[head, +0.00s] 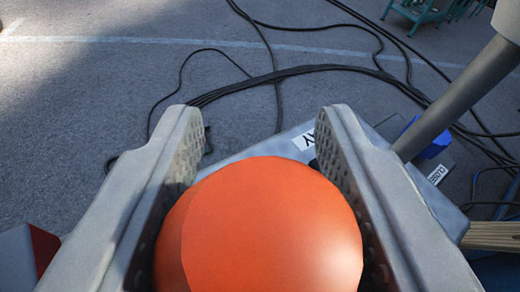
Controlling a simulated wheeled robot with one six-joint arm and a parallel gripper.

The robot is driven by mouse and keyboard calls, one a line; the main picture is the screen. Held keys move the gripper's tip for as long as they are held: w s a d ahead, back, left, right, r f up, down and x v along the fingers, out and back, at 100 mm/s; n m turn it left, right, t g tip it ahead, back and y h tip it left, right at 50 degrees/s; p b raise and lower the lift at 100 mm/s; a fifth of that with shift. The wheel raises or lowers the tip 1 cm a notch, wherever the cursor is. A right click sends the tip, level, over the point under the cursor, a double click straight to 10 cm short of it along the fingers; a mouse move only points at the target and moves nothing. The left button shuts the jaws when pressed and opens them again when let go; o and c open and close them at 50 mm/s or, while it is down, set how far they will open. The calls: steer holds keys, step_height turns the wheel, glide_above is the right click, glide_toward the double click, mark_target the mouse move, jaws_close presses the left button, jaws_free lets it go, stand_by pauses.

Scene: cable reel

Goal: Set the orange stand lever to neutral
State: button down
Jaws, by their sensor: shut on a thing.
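The orange stand lever shows as a large round orange knob (265,228) at the bottom middle of the head view. My gripper (262,165) has one grey finger on each side of the knob, with rough gripping pads facing it. It is shut on the knob. The lever's shaft and pivot are hidden under the knob. A pale grey panel (250,150) lies beyond the knob, with a white label partly hidden by the right finger, so I cannot tell which setting the lever is at.
A grey bar (460,98) slants in from the upper right, near a blue part (428,140) and another white label (437,175). A wooden piece (492,236) is at the right edge. A red and white object (28,255) is at lower left. Black cables (290,74) cross the asphalt.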

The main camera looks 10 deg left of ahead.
steer(key=shift+f, duration=0.1)
steer(key=c, duration=0.9)
jaws_free()
steer(key=shift+a, duration=0.1)
steer(key=v, duration=1.7)
steer(key=shift+s, duration=0.15)
steer(key=s+d+f+m+t+h, duration=0.1)
steer(key=s+d+f, duration=0.5)
steer(key=s+f, duration=0.1)
steer(key=s+d+f+m+t+h, duration=0.1)
steer(key=s+d+f+m, duration=0.1)
steer(key=s+d+f, duration=0.5)
steer(key=s+d+f+m+t+h, duration=0.1)
steer(key=s+d+f, duration=0.6)
steer(key=s+f, duration=0.1)
steer(key=shift+s+d+f+m+h, duration=0.15)
steer(key=shift+s+f+m+h, duration=0.2)
steer(key=shift+s, duration=0.3)
